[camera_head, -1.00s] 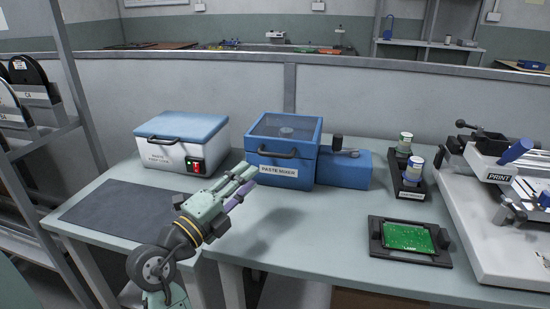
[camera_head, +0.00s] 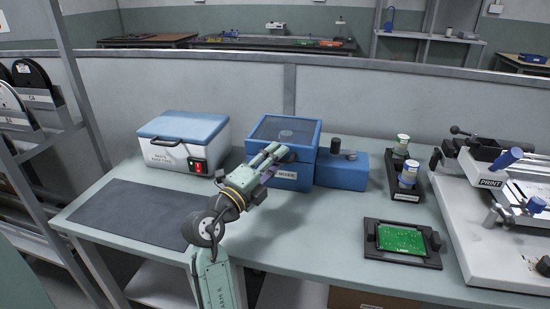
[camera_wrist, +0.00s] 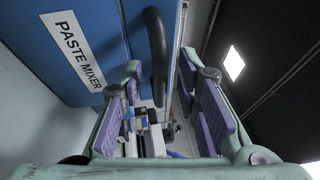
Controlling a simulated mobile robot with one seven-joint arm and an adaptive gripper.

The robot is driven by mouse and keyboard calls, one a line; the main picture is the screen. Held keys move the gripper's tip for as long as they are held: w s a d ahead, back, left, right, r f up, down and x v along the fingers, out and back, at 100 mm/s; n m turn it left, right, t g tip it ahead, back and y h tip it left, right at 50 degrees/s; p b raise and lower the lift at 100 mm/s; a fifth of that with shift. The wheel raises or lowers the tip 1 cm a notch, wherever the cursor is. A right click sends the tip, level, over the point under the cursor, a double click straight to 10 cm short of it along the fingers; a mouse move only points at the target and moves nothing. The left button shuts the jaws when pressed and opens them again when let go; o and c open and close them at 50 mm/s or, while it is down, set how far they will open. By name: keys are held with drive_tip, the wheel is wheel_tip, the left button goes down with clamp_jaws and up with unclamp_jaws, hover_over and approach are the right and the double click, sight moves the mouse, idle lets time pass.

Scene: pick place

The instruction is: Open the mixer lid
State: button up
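The paste mixer is a blue box (camera_head: 306,167) with a closed lid (camera_head: 285,130) that has a clear window, near the middle of the table. A dark handle (camera_wrist: 157,55) on its front shows between my fingers in the wrist view, beside the "PASTE MIXER" label (camera_wrist: 78,50). My gripper (camera_head: 276,153) is at the mixer's front, at handle height, and covers most of the handle in the head view. In the wrist view, my gripper (camera_wrist: 160,110) has its purple pads wide apart, with the handle between or just beyond them. Contact cannot be seen.
A white cooler box with a blue lid (camera_head: 183,128) stands left of the mixer. A dark mat (camera_head: 125,212) lies in front of it. To the right are a jar holder (camera_head: 405,194), a green circuit board in a fixture (camera_head: 402,239) and a printer (camera_head: 490,230).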

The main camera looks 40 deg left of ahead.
clamp_jaws()
idle(0.8)
